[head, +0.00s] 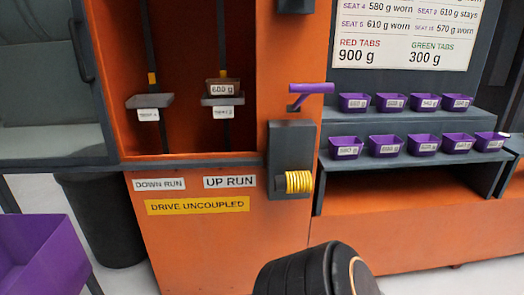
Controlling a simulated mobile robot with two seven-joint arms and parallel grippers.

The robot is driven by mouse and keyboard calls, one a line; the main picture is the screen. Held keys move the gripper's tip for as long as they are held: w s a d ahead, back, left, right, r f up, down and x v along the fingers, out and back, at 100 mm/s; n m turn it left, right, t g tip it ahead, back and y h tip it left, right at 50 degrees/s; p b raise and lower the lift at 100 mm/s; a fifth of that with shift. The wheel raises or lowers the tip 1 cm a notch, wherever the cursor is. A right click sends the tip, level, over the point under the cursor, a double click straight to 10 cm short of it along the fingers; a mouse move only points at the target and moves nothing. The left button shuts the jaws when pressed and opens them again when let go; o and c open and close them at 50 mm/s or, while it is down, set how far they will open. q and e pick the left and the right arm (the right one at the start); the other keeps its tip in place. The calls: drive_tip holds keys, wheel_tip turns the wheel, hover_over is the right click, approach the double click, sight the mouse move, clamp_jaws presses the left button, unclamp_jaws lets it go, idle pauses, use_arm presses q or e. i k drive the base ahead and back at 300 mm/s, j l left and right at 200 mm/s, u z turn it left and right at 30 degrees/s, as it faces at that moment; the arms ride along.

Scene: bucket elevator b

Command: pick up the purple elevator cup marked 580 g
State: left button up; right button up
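Small purple cups with white gram labels stand in two rows on a dark stepped rack at the right. The upper row runs from a left cup (354,97) to a right cup (457,96). The lower row runs from a left cup (346,142) to a right cup (489,136). The labels are too small to read surely, so I cannot tell which cup is marked 580 g. Neither gripper shows. A dark rounded part of my own arm fills the bottom middle.
The rack (400,194) is fixed to an orange housing (230,260). A brown cup (222,86) marked 600 g sits on the up run. A purple bin (40,262) stands lower left.

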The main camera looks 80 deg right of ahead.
sight(340, 148)
drive_tip(key=z, duration=3.05)
